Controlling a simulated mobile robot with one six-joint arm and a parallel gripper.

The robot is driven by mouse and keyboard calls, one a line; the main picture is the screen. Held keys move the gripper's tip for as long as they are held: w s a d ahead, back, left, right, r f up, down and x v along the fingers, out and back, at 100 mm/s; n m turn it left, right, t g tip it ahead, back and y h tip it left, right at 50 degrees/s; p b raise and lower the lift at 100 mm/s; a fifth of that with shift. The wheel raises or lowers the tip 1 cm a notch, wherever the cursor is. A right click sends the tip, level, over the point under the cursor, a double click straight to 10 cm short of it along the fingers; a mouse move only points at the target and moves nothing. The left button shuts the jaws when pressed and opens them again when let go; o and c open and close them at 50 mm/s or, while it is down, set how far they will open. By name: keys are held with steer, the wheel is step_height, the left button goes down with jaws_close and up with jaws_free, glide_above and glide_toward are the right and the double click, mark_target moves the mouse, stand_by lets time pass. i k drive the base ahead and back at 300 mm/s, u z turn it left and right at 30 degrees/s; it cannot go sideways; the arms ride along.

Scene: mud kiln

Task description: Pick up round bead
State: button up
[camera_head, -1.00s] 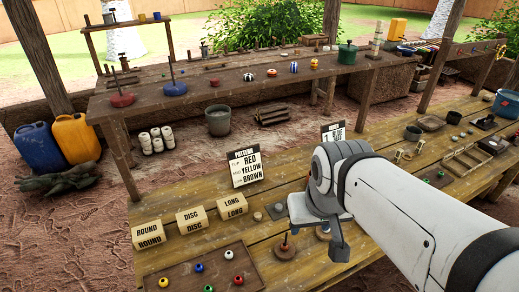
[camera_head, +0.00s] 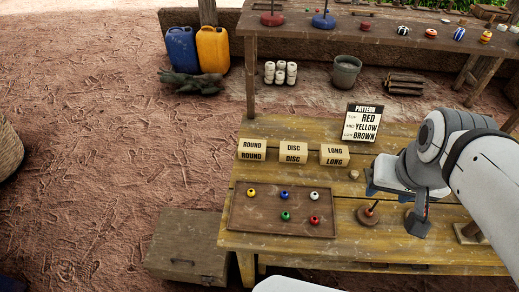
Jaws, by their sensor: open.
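A block labelled ROUND (camera_head: 253,150) stands behind the tray's left part, beside blocks labelled DISC (camera_head: 293,152) and LONG (camera_head: 334,155). My gripper (camera_head: 398,206) is open and empty, above the table to the right of the tray, not touching any bead.
A pattern card (camera_head: 362,123) reading red, yellow, brown stands at the table's back. A spindle on a round base (camera_head: 368,214) stands between tray and gripper. A wooden chest (camera_head: 187,250) is left of the table. The space above the tray is clear.

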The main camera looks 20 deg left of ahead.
mark_target(251, 192)
steer(key=z, duration=0.35)
steer(key=k, duration=0.55)
steer(key=u, duration=1.05)
steer(key=i, duration=0.45)
steer(key=u, duration=0.2)
